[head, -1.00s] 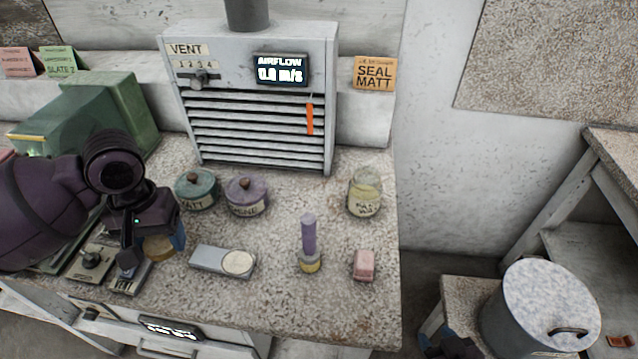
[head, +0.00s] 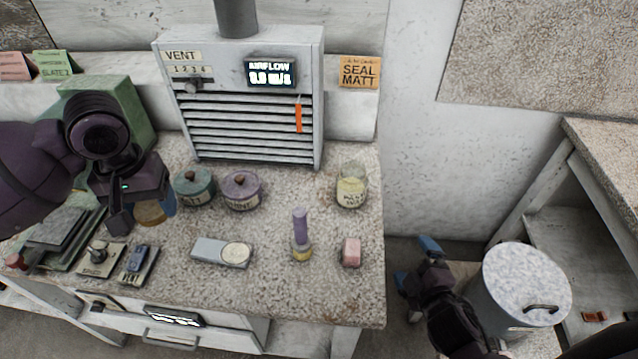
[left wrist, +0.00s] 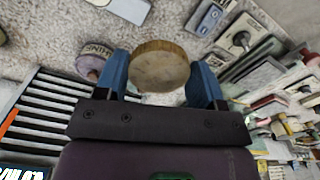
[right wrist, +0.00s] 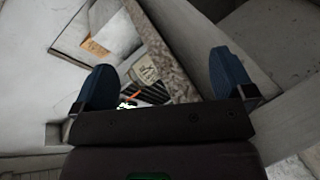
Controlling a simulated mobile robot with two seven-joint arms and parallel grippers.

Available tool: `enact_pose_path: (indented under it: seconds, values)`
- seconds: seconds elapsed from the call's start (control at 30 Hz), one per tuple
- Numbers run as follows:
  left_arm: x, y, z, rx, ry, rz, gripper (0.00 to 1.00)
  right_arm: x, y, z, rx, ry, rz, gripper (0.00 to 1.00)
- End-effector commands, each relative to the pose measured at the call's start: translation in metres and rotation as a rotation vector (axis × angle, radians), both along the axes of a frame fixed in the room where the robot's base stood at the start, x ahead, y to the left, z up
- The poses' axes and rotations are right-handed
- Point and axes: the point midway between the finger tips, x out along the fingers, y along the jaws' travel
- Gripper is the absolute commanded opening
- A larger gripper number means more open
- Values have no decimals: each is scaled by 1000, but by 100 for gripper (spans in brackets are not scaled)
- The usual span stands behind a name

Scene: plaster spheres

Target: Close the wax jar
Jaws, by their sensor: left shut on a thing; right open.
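The wax jar (head: 351,187) is clear glass with pale yellow contents and a label. It stands upright near the right back of the speckled worktop, and no lid shows on it. My left gripper (head: 146,214) is shut on a round, flat wooden lid (left wrist: 160,66), held above the worktop left of the lidded jars; the lid also shows in the head view (head: 150,212). My right gripper (head: 417,265) is open and empty, off the worktop's right edge, below and right of the wax jar. Both its blue fingers show apart in the right wrist view (right wrist: 165,78).
A teal jar (head: 193,187) and a purple jar (head: 241,191), both lidded, stand between my left gripper and the wax jar. The vent box (head: 245,110) stands behind. A large pot (head: 525,285) stands right.

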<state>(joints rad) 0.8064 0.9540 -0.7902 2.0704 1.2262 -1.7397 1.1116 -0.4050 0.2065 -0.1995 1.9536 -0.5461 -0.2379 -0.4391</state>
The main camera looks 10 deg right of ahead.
Motion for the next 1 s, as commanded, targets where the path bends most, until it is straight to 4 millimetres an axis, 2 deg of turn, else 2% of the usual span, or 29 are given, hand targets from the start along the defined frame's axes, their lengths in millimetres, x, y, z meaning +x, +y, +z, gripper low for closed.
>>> enact_pose_path:
  seconds: [0.03, 0.2, 0.5, 0.6, 0.73, 0.87, 1.0]
  values:
    - [0, 0, 18, 0, -14, 0, 37, 13, 3, 22, -124, -47, 49, 100]
    - [-1, 0, 46, 1, -32, 0, 37, 46, 18, 66, -587, -185, 202, 100]
    - [-1, 0, 87, 0, -49, 0, 37, 92, 51, 127, -1403, -409, 415, 100]
    - [-1, 0, 96, 0, -50, 0, 37, 102, 59, 138, -1623, -464, 462, 100]
    - [-1, 0, 102, 0, -50, 0, 37, 110, 66, 146, -1826, -514, 502, 100]
    - [-1, 0, 104, 0, -50, 0, 37, 114, 70, 149, -1926, -537, 520, 100]
    - [-1, 0, 104, 0, -50, 0, 37, 115, 71, 149, -1949, -542, 524, 100]
